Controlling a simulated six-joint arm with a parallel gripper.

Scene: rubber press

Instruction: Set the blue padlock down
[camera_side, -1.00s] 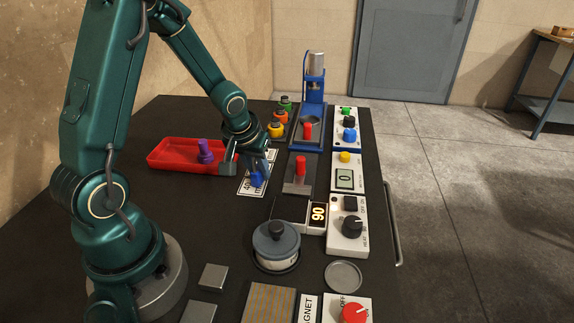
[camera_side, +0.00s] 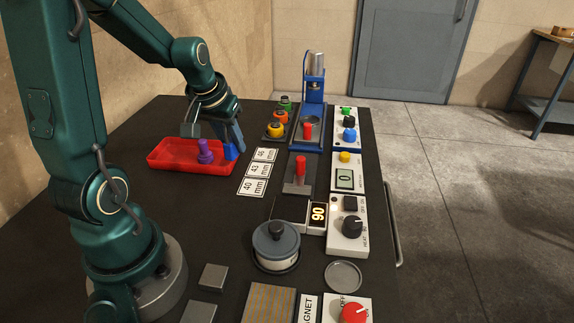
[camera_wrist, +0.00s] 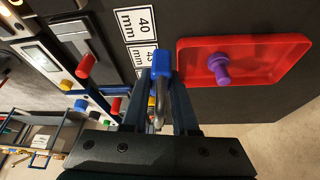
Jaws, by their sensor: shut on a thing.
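The blue padlock (camera_side: 230,152) is between the fingers of my gripper (camera_side: 213,135), over the right end of the red tray (camera_side: 165,166) in the side view. In the wrist view the blue padlock (camera_wrist: 161,77) hangs by its metal shackle between the two fingers of my gripper (camera_wrist: 160,95), beside the red tray (camera_wrist: 190,55). I cannot tell whether it touches the tray. A purple knobbed piece (camera_side: 205,151) stands in the tray; it also shows in the wrist view (camera_wrist: 219,68).
Cards marked 40, 43 and 46 mm (camera_side: 258,171) lie bare right of the tray.

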